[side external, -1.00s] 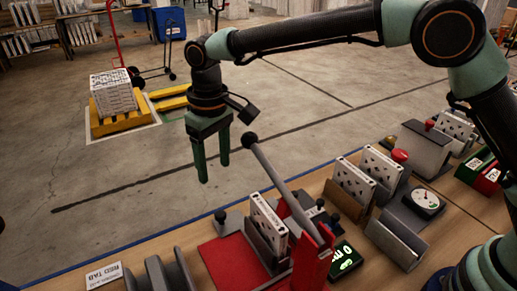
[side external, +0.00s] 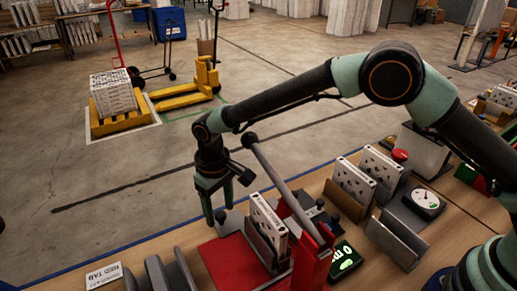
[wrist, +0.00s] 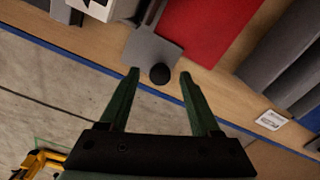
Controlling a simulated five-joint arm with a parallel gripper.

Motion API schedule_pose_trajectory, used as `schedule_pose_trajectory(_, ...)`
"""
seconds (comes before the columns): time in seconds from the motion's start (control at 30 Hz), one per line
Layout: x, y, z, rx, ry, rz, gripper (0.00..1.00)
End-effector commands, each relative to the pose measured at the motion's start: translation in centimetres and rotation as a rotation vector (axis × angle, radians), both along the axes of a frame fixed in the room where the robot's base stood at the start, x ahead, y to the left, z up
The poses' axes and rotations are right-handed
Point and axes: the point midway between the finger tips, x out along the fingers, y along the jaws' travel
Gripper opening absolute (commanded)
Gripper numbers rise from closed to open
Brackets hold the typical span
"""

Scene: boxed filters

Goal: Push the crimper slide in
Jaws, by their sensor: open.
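The crimper (side external: 313,262) is a red stand with a long grey lever (side external: 279,176) ending in a black ball, raised above it. Its slide seems to be the grey plate (wrist: 148,50) with a round black knob (wrist: 160,75), sticking out toward the bench edge. A white boxed filter (side external: 266,217) stands upright in a grey holder at the crimper. My gripper (side external: 218,212) is open and points down over the knob. In the wrist view the knob shows between the two green fingertips; I cannot tell how far above it they are.
A red mat (side external: 237,262) lies left of the crimper. A grey rack (side external: 172,275) and a "RED TAB" sign (side external: 104,275) are farther left. A green-lit display (side external: 345,258) and more filters (side external: 352,183) stand to the right.

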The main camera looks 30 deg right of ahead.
Motion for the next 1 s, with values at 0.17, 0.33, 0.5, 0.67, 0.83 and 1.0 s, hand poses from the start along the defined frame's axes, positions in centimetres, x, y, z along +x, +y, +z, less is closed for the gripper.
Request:
schedule_pose_trajectory(0.17, 0.00, 0.00, -0.47, 0.000, 0.000, 0.000, 0.64)
schedule_pose_trajectory(0.33, 0.01, 0.00, -0.44, 0.000, -0.001, 0.000, 0.64)
schedule_pose_trajectory(0.5, 0.01, 0.00, -0.41, 0.000, -0.001, 0.000, 0.03)
schedule_pose_trajectory(0.67, 0.02, 0.01, -0.40, 0.000, -0.001, 0.000, 0.00)
schedule_pose_trajectory(0.83, 0.02, 0.01, -0.38, 0.000, -0.001, 0.000, 0.00)
schedule_pose_trajectory(1.0, 0.01, 0.02, -0.37, 0.000, -0.001, 0.000, 0.00)
